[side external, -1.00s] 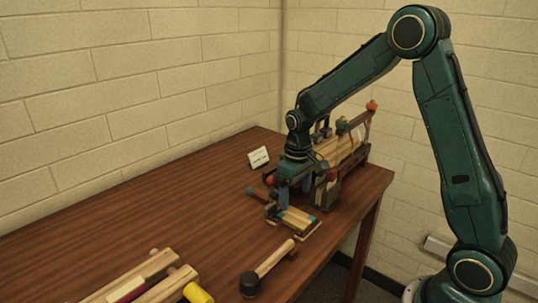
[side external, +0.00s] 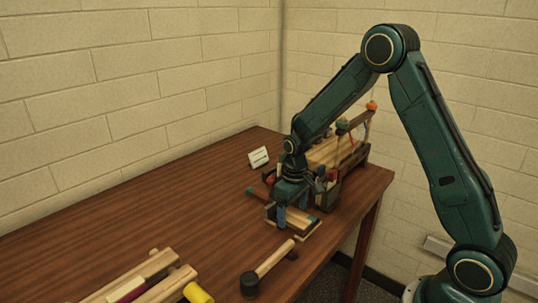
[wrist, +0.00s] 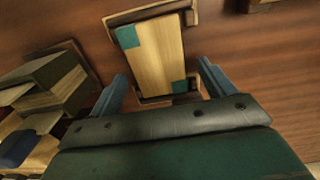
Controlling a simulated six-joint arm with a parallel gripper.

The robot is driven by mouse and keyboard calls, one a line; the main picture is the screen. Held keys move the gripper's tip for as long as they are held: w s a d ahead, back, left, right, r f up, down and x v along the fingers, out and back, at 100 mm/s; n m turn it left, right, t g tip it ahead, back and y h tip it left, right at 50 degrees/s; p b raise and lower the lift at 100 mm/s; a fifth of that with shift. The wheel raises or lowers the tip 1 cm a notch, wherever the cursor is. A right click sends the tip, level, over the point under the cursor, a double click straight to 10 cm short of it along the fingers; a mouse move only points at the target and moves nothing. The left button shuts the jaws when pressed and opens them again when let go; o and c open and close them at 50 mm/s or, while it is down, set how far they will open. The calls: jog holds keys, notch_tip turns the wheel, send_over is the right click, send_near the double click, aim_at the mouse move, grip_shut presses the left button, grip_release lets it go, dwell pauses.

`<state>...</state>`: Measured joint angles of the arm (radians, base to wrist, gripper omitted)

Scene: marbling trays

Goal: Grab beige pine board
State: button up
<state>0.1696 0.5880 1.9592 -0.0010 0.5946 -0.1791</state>
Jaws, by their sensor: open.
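A beige pine board (wrist: 157,58) with teal patches at two corners lies in a low brown wooden cradle (wrist: 190,14) in the wrist view. In the side view the board (side external: 301,222) is partly hidden behind my gripper. My gripper (wrist: 162,82) is open and points down over the board. In the wrist view its two blue fingers stand on either side of the board's near end, with a gap showing on each side. In the side view my gripper (side external: 292,214) is low at the board. I cannot tell whether the fingertips reach below its top face.
A wooden rack (side external: 352,158) with several items stands close behind my gripper. A mallet (side external: 270,266) lies in front. Long wooden bars (side external: 140,280) and a yellow-ended piece (side external: 198,293) lie at lower left. A white card (side external: 258,157) stands behind. The table's left middle is clear.

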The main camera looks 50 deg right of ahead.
aim_at(292, 214)
jog(key=shift+f, duration=0.15)
dwell(0.3)
jog(key=c, duration=1.1)
jog(key=shift+r, duration=0.9)
notch_tip(292, 214, up, 2)
jog(key=s+a, duration=0.3)
jog(key=a, duration=0.1)
jog(key=s+a, duration=0.4)
jog(key=a, duration=0.1)
jog(key=s+a, duration=0.4)
jog(key=a, duration=0.1)
jog(key=shift+s+f, duration=0.15)
jog(key=shift+s, duration=0.05)
